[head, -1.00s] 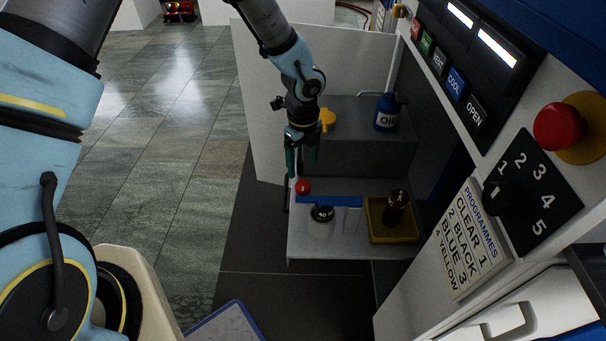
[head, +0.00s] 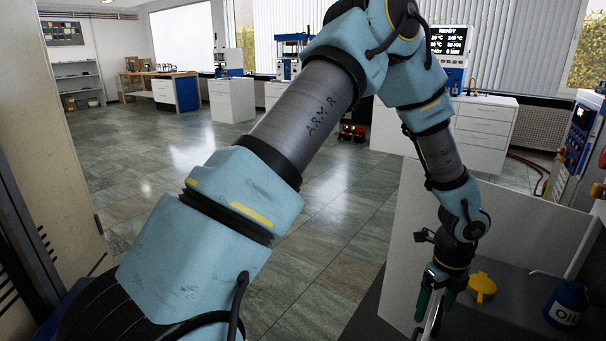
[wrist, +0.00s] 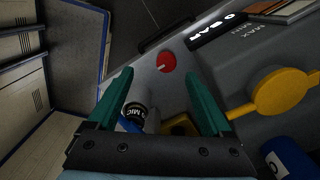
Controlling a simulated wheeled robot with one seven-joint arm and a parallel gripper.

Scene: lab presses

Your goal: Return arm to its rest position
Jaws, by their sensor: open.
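My gripper (head: 436,300) hangs at the end of my arm, at the lower right of the head view, over the side bench by the white panel. In the wrist view its two green fingers (wrist: 165,105) are spread apart with nothing held between them. Beyond and below the fingers a black round item with white lettering (wrist: 133,113) shows, with a red knob (wrist: 166,63) above it. My arm is bent, rising from the lower left and coming down at the right.
A white panel (head: 408,240) stands close to my gripper's left. A yellow part (head: 482,287) and a blue oil can (head: 566,304) are to its right. Open tiled floor (head: 330,220) lies left of the panel. White cabinets (head: 485,130) stand behind.

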